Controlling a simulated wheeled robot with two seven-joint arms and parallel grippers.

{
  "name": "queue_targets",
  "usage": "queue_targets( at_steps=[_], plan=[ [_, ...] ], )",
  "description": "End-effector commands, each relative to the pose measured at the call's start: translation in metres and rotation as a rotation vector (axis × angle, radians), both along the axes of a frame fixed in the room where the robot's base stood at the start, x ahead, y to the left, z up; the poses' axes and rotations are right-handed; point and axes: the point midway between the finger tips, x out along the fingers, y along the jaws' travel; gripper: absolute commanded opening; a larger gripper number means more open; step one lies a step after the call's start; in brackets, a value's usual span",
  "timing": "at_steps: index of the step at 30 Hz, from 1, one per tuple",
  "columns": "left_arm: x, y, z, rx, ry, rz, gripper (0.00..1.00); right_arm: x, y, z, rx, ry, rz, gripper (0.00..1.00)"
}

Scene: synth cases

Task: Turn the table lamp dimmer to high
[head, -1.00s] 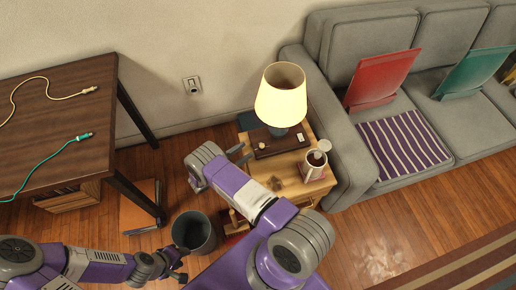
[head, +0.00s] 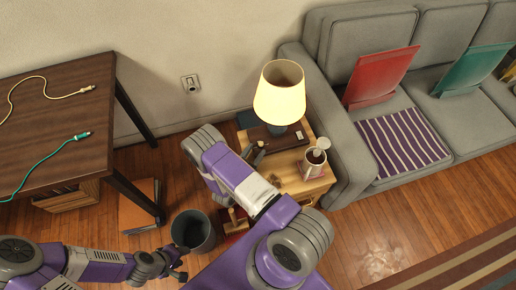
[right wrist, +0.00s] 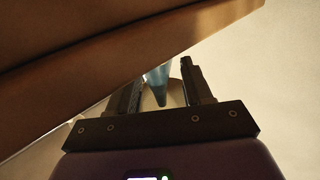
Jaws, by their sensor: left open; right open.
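The table lamp (head: 279,95) stands on the wooden side table (head: 318,187), and its cream shade looks lit. A dark brown box (head: 290,141) lies at the foot of the lamp; its small round knob, the likely dimmer, is now mostly hidden by my right gripper. My right gripper (head: 254,153) is open at the left end of this box; I cannot tell whether it touches the knob. In the right wrist view its open fingers (right wrist: 160,88) have a blurred bluish tapering shape between them. My left gripper (head: 181,269) is open, low beside the bin.
A mug (head: 314,163) stands on the side table, right of my right gripper. The grey sofa (head: 345,165) stands close on the right. A grey bin (head: 194,232) is on the floor. A dark table (head: 60,150) with cables is at left.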

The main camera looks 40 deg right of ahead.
Motion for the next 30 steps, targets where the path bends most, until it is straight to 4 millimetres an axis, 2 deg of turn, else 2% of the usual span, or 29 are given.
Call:
queue_targets(
  at_steps=[6, 16, 26, 30],
  plan=[
    [0.000, 0.000, -0.007, 0.000, 0.000, 0.000, 0.42, 0.008, -0.023, 0.000, 0.000, -0.002, -0.001, 0.50],
    [0.000, 0.000, -0.007, 0.000, 0.000, 0.000, 0.42, 0.009, -0.027, 0.000, -0.001, 0.000, -0.001, 0.50],
    [0.000, 0.000, -0.007, 0.000, 0.000, 0.000, 0.42, 0.009, -0.027, 0.000, -0.001, 0.000, 0.000, 0.00],
    [0.000, 0.000, -0.007, 0.000, 0.000, 0.000, 0.42, 0.009, -0.027, 0.000, -0.001, 0.000, -0.003, 0.00]
  ],
)
